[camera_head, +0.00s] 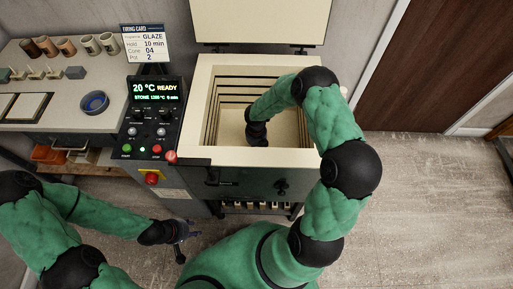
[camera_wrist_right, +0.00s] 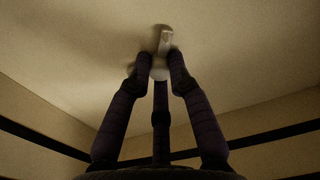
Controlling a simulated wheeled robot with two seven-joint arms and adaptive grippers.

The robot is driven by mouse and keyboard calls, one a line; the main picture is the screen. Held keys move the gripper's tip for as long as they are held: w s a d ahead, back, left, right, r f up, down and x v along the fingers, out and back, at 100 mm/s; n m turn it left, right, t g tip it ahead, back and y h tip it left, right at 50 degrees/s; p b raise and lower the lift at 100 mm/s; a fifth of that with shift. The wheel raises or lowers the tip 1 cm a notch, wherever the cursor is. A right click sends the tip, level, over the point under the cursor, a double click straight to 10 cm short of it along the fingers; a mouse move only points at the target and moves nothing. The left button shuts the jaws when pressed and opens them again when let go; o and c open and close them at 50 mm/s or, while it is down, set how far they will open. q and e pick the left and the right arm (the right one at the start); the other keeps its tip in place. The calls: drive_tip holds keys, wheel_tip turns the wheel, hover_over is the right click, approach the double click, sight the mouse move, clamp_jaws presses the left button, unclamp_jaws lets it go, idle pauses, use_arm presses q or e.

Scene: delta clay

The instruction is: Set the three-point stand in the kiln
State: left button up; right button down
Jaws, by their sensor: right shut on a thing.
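The kiln (camera_head: 203,154) stands open, its lid (camera_head: 262,20) raised at the back. My right arm reaches down into the chamber, and its gripper is hidden in the head view. In the right wrist view my right gripper (camera_wrist_right: 160,60) is shut on a small pale piece, seemingly the three-point stand (camera_wrist_right: 165,42). Its points cannot be made out. The stand is close to the pale kiln floor (camera_wrist_right: 235,50), with a shadow beside it; I cannot tell if it touches. My left gripper (camera_head: 188,243) is empty, fingers apart, low in front of the kiln.
A control box (camera_head: 150,118) reading 20 °C READY and a firing card (camera_head: 146,43) stand left of the kiln. The bench at far left holds several cups (camera_head: 67,46) and a blue bowl (camera_head: 95,102). Grooved chamber walls surround my right arm closely. Floor at right is clear.

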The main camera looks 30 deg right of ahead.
drive_tip(key=shift+f, duration=0.1)
drive_tip(key=c, duration=1.1)
unclamp_jaws()
drive_tip(key=shift+c, duration=0.2)
wheel_tip(320, 180, up, 12)
drive_tip(key=p, duration=0.5)
drive_tip(key=shift+a, duration=0.1)
